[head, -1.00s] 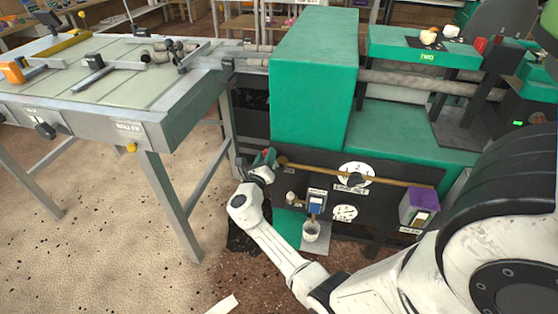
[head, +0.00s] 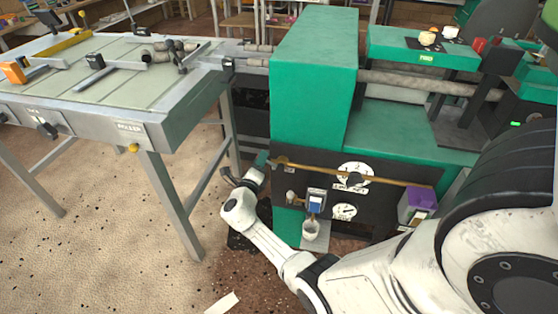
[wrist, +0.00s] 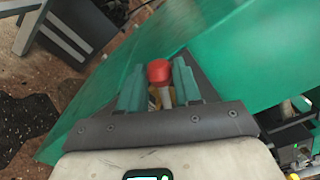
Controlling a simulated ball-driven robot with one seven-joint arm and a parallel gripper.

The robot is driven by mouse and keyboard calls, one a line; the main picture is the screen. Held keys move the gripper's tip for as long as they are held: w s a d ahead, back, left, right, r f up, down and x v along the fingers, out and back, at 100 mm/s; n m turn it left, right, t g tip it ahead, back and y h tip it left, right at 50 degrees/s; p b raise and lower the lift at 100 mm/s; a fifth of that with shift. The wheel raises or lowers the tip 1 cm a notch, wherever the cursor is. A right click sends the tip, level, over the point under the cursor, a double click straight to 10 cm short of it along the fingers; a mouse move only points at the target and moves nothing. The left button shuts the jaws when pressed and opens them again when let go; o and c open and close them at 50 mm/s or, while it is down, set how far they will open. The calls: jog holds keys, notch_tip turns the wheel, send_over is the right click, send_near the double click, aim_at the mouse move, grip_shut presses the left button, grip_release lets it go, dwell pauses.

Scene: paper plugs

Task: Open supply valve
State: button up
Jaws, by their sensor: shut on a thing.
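A red knob (wrist: 159,71) on a pale stem shows in the wrist view, between the green fingers of my gripper (wrist: 160,88). The fingers are shut on this handle, which looks like the supply valve's. In the head view my gripper (head: 262,161) is at the left edge of the dark front panel (head: 376,207), by the left end of a brass pipe (head: 330,171). The red knob is not clearly visible in the head view. How far the valve is turned cannot be told.
The green machine body (head: 312,80) stands above and right of my gripper. A grey worktable (head: 120,70) stands to the left, with a leg (head: 172,205) near my arm.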

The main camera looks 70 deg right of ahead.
jog(key=f+n, duration=0.2)
jog(key=n, duration=0.1)
jog(key=shift+w, duration=0.3)
dwell(0.4)
jog(key=shift+w+f+n, duration=0.1)
jog(key=shift+f+n, duration=0.7)
jog(key=shift+n, duration=0.5)
jog(key=o, duration=0.8)
jog(key=shift+a+r, duration=0.1)
jog(key=shift+a, duration=0.05)
